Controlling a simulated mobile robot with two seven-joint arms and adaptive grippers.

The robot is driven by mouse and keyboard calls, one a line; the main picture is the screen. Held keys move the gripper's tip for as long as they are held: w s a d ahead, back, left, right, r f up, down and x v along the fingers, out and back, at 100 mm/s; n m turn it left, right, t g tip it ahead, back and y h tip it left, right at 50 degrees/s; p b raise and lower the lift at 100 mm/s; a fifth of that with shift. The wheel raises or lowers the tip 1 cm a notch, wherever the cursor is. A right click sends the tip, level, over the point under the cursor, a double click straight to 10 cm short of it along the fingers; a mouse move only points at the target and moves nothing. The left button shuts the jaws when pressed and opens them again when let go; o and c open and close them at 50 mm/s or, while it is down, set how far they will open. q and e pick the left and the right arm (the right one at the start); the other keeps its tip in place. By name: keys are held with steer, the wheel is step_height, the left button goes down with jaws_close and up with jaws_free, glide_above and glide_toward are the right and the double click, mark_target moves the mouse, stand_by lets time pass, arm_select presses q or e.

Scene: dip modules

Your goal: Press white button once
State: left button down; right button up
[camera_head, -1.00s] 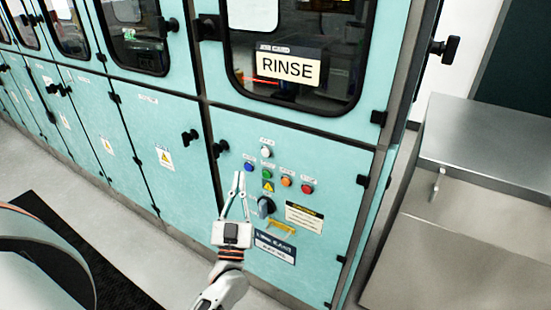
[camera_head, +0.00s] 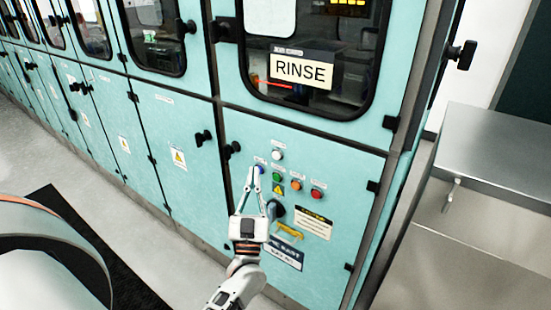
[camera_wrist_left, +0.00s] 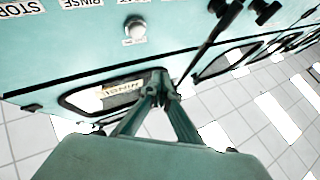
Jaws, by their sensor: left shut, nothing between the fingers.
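The white button (camera_head: 278,155) is the topmost button on the teal cabinet panel below the RINSE window. It also shows in the left wrist view (camera_wrist_left: 135,28), round and pale in a metal ring under a small label. My left gripper (camera_head: 256,169) is shut and empty, with its tips below and left of the white button in the head view. The tips overlap the area of the blue button (camera_head: 261,169) there. In the left wrist view the shut fingertips (camera_wrist_left: 160,80) appear apart from the white button. My right gripper is not in view.
Green (camera_head: 276,178), orange (camera_head: 295,186) and red (camera_head: 316,194) buttons sit close below the white one. A dark rotary knob (camera_head: 277,211) and a yellow handle (camera_head: 290,231) are lower. Black door latches (camera_head: 232,150) stick out at left. A metal counter (camera_head: 495,150) stands at right.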

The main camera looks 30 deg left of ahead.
mark_target(277, 155)
arm_select(q)
steer(key=w+b, duration=0.2)
steer(key=w, duration=0.4)
steer(key=shift+w+d, duration=0.3)
steer(key=shift+w, duration=0.1)
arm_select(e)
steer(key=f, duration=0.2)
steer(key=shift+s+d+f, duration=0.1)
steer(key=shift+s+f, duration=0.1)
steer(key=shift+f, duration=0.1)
arm_select(q)
steer(key=shift+w, duration=0.1)
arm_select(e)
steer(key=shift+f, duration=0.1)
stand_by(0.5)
arm_select(q)
steer(key=shift+w, duration=0.35)
